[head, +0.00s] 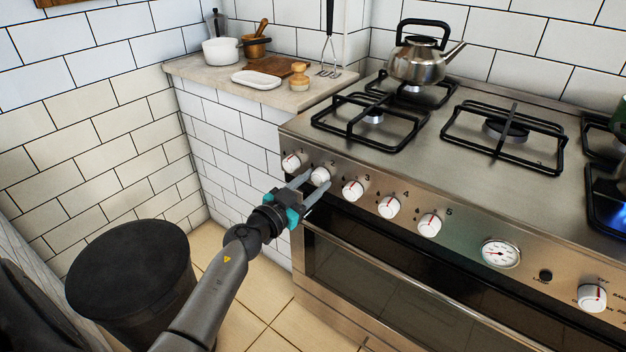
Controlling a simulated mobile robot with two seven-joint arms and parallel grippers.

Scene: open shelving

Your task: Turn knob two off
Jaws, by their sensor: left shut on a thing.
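The stove (400,250) has a front panel with a row of white knobs with red marks. Knob two (320,175), under the label 2, is second from the left. My left gripper (315,183) reaches in from the lower left, its two grey fingers shut on knob two, one on each side. The fingers partly cover the knob, and its mark is hard to read. My right gripper is not in view.
Knob one (291,161) and knob three (352,190) sit close on either side. A kettle (418,62) stands on a back burner. A blue flame (597,190) burns at the right edge. A black bin (130,270) stands lower left.

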